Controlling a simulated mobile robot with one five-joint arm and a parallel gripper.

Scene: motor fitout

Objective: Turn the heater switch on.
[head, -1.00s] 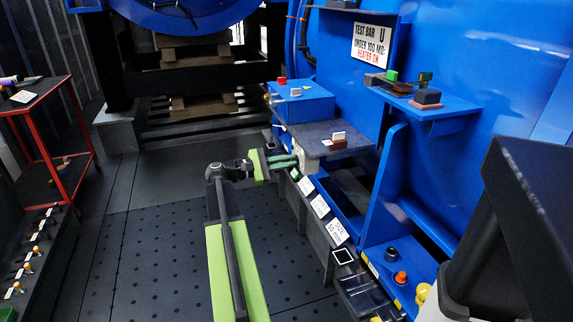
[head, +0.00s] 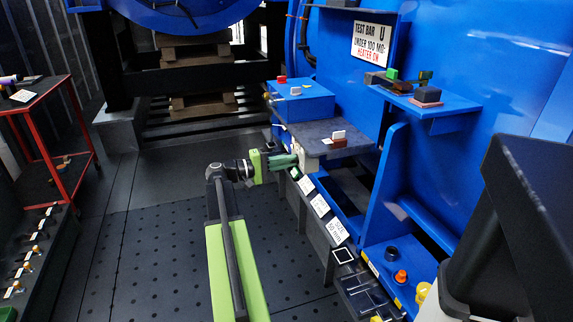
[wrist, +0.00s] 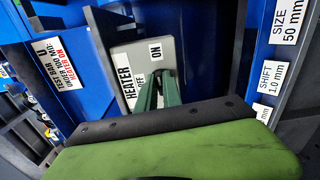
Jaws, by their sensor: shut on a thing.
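The heater switch (wrist: 153,55) is a grey plate in the wrist view. It has a white HEATER label, an ON label at the upper right, and an OFF label partly hidden by the fingers. My gripper (wrist: 165,92) has its green fingers close together at the front of the plate, between the OFF and ON labels. It is shut on the switch's lever, which the fingers hide. In the head view my gripper (head: 284,161) reaches the grey switch box (head: 306,160) just under the dark shelf; the lever cannot be made out there.
A dark shelf (head: 312,132) with a small white-and-brown block sits above the switch. A sign (head: 372,44) reads HEATER ON. Label plates (head: 320,205) run along the panel's front edge. A red cart (head: 45,150) stands left. The floor left of my arm is clear.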

